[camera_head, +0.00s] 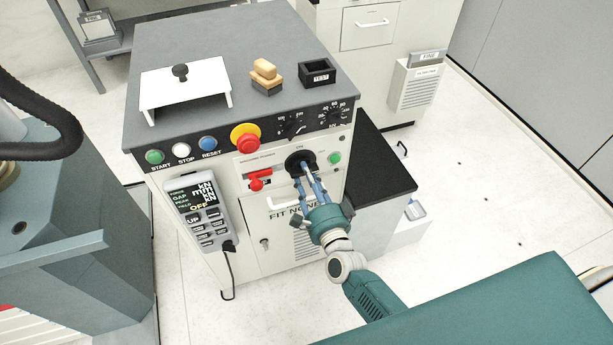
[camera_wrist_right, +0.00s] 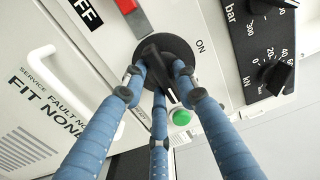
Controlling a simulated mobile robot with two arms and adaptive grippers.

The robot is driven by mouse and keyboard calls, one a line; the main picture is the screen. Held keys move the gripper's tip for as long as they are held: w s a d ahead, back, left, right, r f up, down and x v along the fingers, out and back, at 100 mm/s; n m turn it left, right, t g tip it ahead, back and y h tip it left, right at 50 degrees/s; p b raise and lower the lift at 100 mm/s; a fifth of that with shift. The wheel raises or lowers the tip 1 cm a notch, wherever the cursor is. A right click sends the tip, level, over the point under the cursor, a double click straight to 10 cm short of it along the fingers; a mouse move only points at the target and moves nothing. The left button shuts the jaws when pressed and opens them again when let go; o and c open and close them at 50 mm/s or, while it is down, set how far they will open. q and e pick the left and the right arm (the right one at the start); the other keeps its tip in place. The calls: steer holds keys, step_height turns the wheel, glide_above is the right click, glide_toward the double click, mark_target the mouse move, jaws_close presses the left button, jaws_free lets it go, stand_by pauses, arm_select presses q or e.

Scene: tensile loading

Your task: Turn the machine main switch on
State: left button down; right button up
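The main switch (camera_head: 300,161) is a round black rotary switch on the front of the grey-topped cabinet, right of a small red handle. In the right wrist view the switch (camera_wrist_right: 178,50) has a black bar handle slanting from upper left to lower right, with "ON" printed to its right. My right gripper (camera_head: 304,172) is at the switch, its blue fingers pointing at it. In the wrist view the three fingertips (camera_wrist_right: 158,78) surround the handle. Whether they press on it is unclear. My left gripper is not in view.
A green light (camera_head: 334,158) sits just right of the switch. A red emergency stop (camera_head: 248,143) and coloured buttons line the edge above. A handheld display (camera_head: 197,206) hangs at the left of the front. A low black-topped cabinet (camera_head: 382,178) stands close on the right.

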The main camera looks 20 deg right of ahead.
jaws_close()
steer(key=shift+n, duration=0.3)
steer(key=shift+d+r+n+p, duration=0.1)
steer(key=shift+n+p, duration=0.55)
steer(key=shift+n, duration=2.2)
steer(key=shift+d+r+n+p, duration=0.1)
steer(key=shift+n+p, duration=0.55)
steer(key=shift+n, duration=2.25)
steer(key=shift+d+r+n+p, duration=0.1)
steer(key=shift+n+p, duration=0.55)
steer(key=shift+n, duration=2.2)
steer(key=o, duration=0.6)
jaws_free()
steer(key=shift+c, duration=0.2)
